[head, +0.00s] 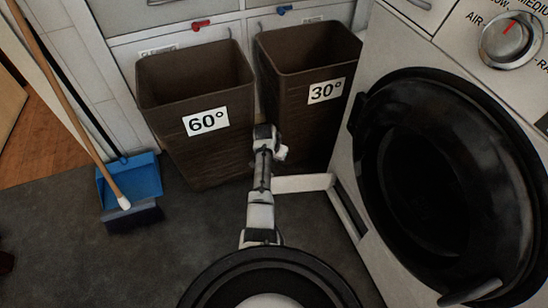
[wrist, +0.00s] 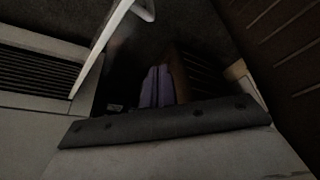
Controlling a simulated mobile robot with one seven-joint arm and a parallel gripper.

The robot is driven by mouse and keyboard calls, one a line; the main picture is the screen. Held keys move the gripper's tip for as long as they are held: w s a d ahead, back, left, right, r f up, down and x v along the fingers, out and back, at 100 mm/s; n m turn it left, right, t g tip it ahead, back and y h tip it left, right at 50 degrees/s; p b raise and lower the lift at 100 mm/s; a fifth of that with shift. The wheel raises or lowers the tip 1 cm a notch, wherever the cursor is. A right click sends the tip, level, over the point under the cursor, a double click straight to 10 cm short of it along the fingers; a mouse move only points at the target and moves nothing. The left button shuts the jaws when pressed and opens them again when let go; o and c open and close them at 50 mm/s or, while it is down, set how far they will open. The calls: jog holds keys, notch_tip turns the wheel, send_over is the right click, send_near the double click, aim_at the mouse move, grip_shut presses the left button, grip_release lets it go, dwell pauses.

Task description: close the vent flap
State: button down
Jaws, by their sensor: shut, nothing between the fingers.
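The vent flap (head: 303,183) is a pale panel low at the base of the white dryer. It stands open, swung out toward the brown bins. In the wrist view the flap (wrist: 104,46) shows nearly edge-on, with a pale bracket at its upper end. My gripper (wrist: 157,86) has its two fingers side by side, shut and empty, just right of the flap with a visible gap. In the head view my arm reaches forward to the left of the flap; its fingertips are hidden there.
A dark vent grille (wrist: 35,72) is at the wrist view's left. Brown bins marked 60° (head: 195,150) and 30° (head: 310,118) stand close ahead. The dryer's round black door (head: 440,180) is at right. A blue dustpan (head: 135,178) and broom are at left. Floor between is clear.

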notch_tip(320, 180, down, 7)
jog(key=s+b, duration=0.1)
jog(key=b, duration=0.1)
jog(key=shift+a+f, duration=0.15)
jog(key=shift+a, duration=0.25)
jog(key=shift+s, duration=0.15)
dwell(0.3)
